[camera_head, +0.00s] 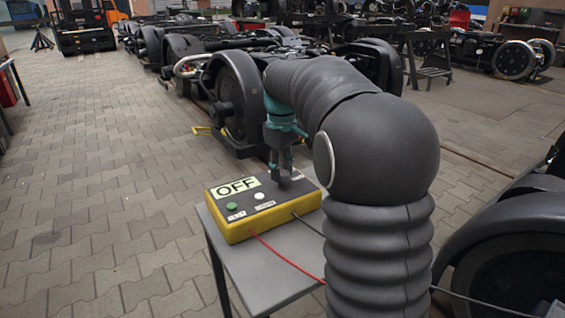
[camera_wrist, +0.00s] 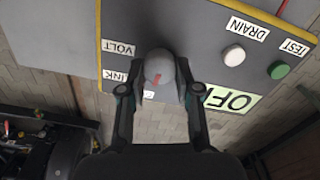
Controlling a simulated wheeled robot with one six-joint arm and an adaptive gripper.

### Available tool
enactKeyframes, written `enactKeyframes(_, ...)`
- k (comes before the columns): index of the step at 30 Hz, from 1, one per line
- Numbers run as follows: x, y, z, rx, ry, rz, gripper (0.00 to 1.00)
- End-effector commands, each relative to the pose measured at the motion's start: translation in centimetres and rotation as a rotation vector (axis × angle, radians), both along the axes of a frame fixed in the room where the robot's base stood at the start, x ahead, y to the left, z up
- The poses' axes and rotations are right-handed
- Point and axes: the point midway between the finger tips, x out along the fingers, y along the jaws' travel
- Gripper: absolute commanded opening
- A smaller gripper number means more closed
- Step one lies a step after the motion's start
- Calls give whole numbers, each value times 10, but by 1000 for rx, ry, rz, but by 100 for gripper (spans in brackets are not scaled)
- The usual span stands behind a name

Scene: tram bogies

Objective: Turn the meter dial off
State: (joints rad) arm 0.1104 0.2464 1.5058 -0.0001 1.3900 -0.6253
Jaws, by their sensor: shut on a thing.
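The meter (camera_head: 240,226) is a yellow-edged box with a grey top on a small grey table. Its pale green display (camera_head: 236,187) reads OFF; in the wrist view the display (camera_wrist: 236,101) is partly hidden by a finger. The grey round dial (camera_wrist: 160,66) has a red mark on its lower part in the wrist view. My gripper (camera_wrist: 159,88) points down at the dial, with one finger on each side, shut on it. In the head view my gripper (camera_head: 281,176) hides the dial. VOLT (camera_wrist: 118,48) is readable beside the dial; the labels below it are partly covered.
A white button (camera_wrist: 234,55) by DRAIN and a green button (camera_wrist: 279,70) by TEST sit on the meter's top. A red cable (camera_head: 286,257) and a dark cable leave its front. Black bogies (camera_head: 235,95) stand behind. Paved floor (camera_head: 90,180) is clear at left.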

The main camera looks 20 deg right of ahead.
Motion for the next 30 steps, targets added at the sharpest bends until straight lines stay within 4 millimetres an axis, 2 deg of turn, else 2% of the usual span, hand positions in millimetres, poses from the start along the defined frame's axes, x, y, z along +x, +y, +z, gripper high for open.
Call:
enactKeyframes(9, 0, 1, 0, 0, 0, 98, 0)
enactKeyframes(23, 0, 1, -1, 0, 0, 111, 0)
enactKeyframes(24, 0, 1, -1, 0, 0, 111, 40)
enactKeyframes(26, 0, 1, -1, 0, 0, 111, 55)
enactKeyframes(27, 0, 1, -1, 0, 0, 110, 58)
enactKeyframes(30, 0, 1, -1, 0, 0, 110, 58)
